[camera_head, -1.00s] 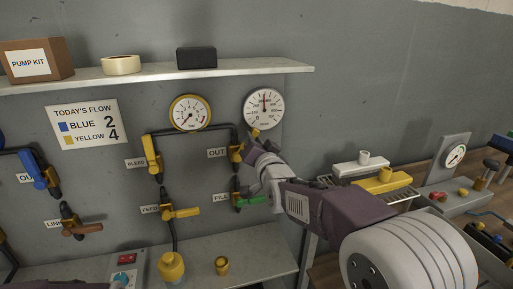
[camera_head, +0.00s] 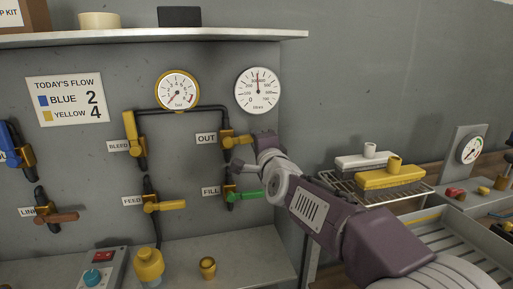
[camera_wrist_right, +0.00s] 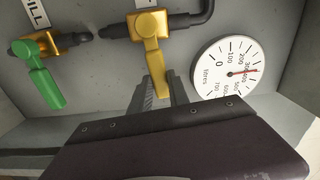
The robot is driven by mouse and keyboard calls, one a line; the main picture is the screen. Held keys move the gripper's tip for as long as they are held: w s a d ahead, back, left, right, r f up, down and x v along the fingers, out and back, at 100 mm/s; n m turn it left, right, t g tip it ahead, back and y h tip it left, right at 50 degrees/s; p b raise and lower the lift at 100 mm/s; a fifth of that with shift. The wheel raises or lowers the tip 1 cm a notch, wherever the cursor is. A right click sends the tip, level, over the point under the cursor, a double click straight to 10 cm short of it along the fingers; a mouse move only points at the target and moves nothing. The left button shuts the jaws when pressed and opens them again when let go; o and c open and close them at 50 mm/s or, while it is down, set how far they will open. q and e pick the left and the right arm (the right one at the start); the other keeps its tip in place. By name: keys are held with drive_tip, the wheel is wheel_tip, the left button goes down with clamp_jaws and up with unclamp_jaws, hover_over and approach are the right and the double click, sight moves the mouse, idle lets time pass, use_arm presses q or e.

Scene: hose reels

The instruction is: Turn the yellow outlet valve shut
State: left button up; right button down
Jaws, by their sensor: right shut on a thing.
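The yellow outlet valve (camera_head: 227,142), labelled OUT, is on the grey wall panel. Its yellow handle points right, across the vertical pipe above it. In the right wrist view the yellow handle (camera_wrist_right: 154,58) reaches down between the two fingers. My right gripper (camera_head: 252,141) is shut on the outer end of this handle; its fingers (camera_wrist_right: 162,89) lie on either side of it. The handle's tip is hidden low between the fingers. My left gripper is not in view.
The green FILL handle (camera_head: 246,196) sits just below my right gripper. The yellow BLEED (camera_head: 131,126) and FEED (camera_head: 168,205) handles are to the left. A yellow-rimmed bar gauge (camera_head: 178,91) and a white litres dial (camera_head: 258,91) are above. A shelf (camera_head: 200,38) overhangs the panel.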

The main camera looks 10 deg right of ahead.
drive_tip(key=shift+f+m+b, duration=0.55)
drive_tip(key=shift+m+b, duration=0.1)
drive_tip(key=shift+m, duration=0.05)
drive_tip(key=c, duration=1.2)
unclamp_jaws()
drive_tip(key=shift+c, duration=0.2)
drive_tip(key=shift+r, duration=0.1)
drive_tip(key=shift+s, duration=0.15)
drive_tip(key=s+p, duration=0.1)
drive_tip(key=s, duration=0.8)
drive_tip(key=shift+d, duration=0.2)
